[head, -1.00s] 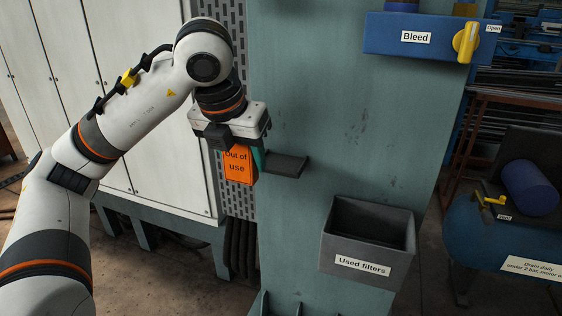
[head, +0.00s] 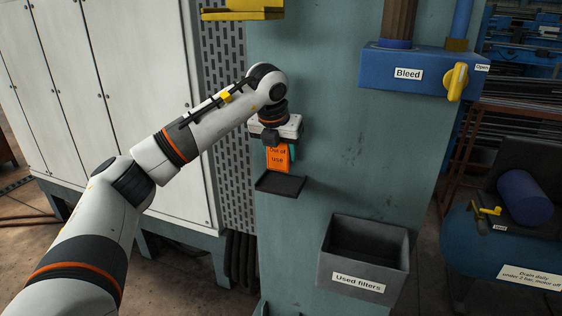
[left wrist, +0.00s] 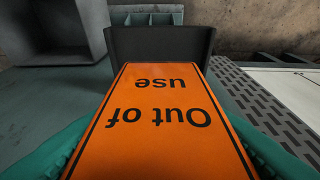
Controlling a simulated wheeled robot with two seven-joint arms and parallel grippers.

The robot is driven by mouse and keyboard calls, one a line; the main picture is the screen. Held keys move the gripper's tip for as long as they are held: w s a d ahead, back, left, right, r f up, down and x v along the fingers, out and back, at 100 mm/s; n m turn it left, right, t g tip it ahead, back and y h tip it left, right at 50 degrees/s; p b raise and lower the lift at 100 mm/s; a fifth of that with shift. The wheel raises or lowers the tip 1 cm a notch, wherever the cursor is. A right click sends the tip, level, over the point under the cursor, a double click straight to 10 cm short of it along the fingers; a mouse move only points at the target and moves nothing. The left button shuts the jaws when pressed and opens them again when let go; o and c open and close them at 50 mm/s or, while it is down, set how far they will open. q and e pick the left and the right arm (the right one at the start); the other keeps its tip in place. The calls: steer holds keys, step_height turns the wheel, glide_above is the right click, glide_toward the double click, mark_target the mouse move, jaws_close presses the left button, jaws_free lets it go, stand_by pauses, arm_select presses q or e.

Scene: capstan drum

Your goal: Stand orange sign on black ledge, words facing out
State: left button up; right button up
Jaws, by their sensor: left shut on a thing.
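The orange sign (head: 278,160) reads "Out of use" and its words face the head camera. My left gripper (head: 279,148) points down and is shut on the sign's upper part. In the left wrist view the sign (left wrist: 160,125) lies between the teal fingers, with its far end by the black ledge (left wrist: 160,42). In the head view the black ledge (head: 280,185) sticks out from the green column just below the sign. I cannot tell whether the sign's lower edge touches the ledge. My right gripper is not in view.
A grey "Used filters" bin (head: 365,262) hangs on the column (head: 330,110) at the lower right. A blue "Bleed" block (head: 405,68) with a yellow handle is above it. A yellow bracket (head: 243,10) is above my arm. White cabinets (head: 120,80) stand at left.

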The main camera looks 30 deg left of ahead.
mark_target(281, 167)
arm_select(q)
step_height(281, 167, down, 3)
steer(key=shift+s+p, duration=0.1)
steer(key=shift+p, duration=0.35)
steer(key=shift+w+f+p, duration=0.25)
steer(key=shift+f+p, duration=0.15)
steer(key=shift+f, duration=0.2)
steer(key=shift+f, duration=0.2)
steer(key=o, duration=1)
